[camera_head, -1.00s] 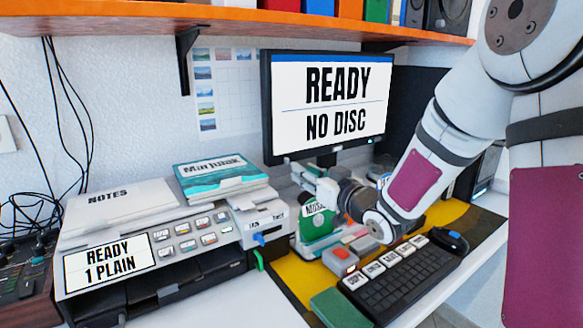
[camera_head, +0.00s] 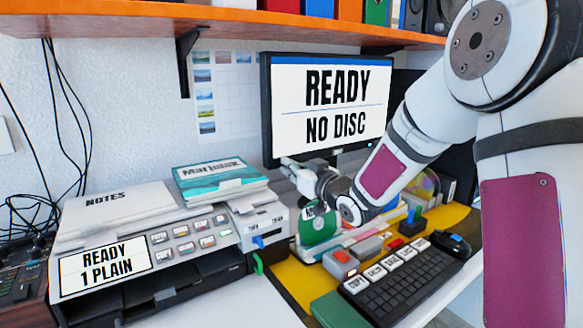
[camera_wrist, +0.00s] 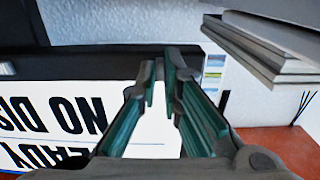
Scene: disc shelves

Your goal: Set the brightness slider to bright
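My gripper (camera_head: 298,172) is in front of the monitor's lower left corner in the head view, pointing left. In the wrist view my gripper (camera_wrist: 162,78) has its two teal-padded fingers a little apart, with nothing between them. No slider is clearly labelled for brightness. A blue tab (camera_head: 258,241) sits on the right front of the printer (camera_head: 200,255), below a small label that is too small to read. A blue upright knob (camera_head: 411,214) stands on the desk behind the keyboard. My gripper touches neither of these.
The monitor (camera_head: 333,130) reads READY NO DISC and shows upside down in the wrist view (camera_wrist: 65,115). A teal book (camera_head: 212,172) lies on the printer. A green disc holder (camera_head: 316,222), a grey box with a red button (camera_head: 341,258) and a keyboard (camera_head: 392,285) crowd the desk.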

